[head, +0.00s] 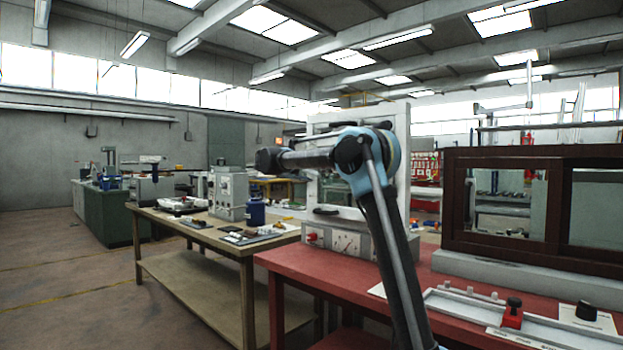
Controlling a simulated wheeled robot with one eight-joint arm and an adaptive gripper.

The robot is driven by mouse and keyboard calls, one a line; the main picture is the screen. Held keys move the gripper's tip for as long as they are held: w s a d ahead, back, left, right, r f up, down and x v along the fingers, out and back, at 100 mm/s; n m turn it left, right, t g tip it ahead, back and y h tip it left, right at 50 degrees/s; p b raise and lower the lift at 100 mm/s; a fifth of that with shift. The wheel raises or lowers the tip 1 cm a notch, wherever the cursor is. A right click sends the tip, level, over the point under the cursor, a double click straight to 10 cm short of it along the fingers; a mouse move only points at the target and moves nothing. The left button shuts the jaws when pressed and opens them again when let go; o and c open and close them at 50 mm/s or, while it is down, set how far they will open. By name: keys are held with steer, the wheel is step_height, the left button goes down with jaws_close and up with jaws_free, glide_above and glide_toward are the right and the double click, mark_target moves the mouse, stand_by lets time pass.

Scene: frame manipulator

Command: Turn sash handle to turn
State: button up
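A white sash frame (402,137) stands upright on a grey base at the far left end of the red table. My arm crosses in front of it and hides much of its middle and right. A dark handle-like piece (325,211) shows low on the frame; I cannot tell for sure that it is the sash handle. My gripper (266,160) is the dark end of my arm, left of the frame and above the handle-like piece, apart from it. It is small and dark, so its fingers cannot be made out.
The grey base (375,240) carries a red knob (311,236) and a dial. A dark brown sliding window (450,200) stands on the red table (290,262) at right, behind a light tray (455,305). A wooden bench (160,216) with instruments stands left, with open floor beyond.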

steer(key=v, duration=0.7)
steer(key=shift+s, duration=0.15)
steer(key=shift+a, duration=0.1)
steer(key=shift+c, duration=0.3)
steer(key=shift+m, duration=0.3)
jaws_close()
steer(key=w+d+f+m+g+y, duration=0.2)
steer(key=w+m, duration=0.4)
steer(key=m, duration=1)
steer(key=shift+w+d+f+m+y, duration=0.25)
steer(key=shift+d+f+y, duration=0.45)
steer(key=shift+d+f, duration=0.7)
